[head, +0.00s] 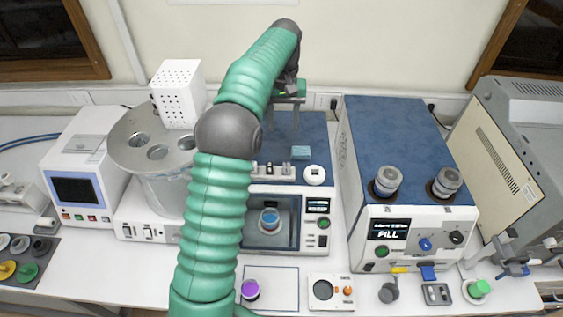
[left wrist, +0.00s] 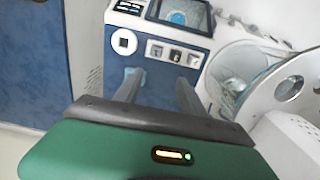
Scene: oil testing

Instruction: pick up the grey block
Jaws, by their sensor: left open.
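No block of plainly grey colour stands out. A small blue-grey block (head: 301,153) lies on the blue top of the middle machine; in the left wrist view the block (left wrist: 134,74) shows beside the left finger, partly hidden by it. Several small grey-framed pieces (head: 270,169) sit along the machine's front ledge and also show in the left wrist view (left wrist: 175,55). My left gripper (head: 284,126) is above the machine top, partly hidden by my arm. In the left wrist view its fingers (left wrist: 158,80) are apart with nothing visibly held. My right gripper is not seen.
A white knob (head: 315,175) stands near the block. A second blue-topped machine (head: 400,130) is close on the right. A round metal vessel (head: 160,175) and perforated white box (head: 178,92) stand on the left. Small items lie along the front of the table.

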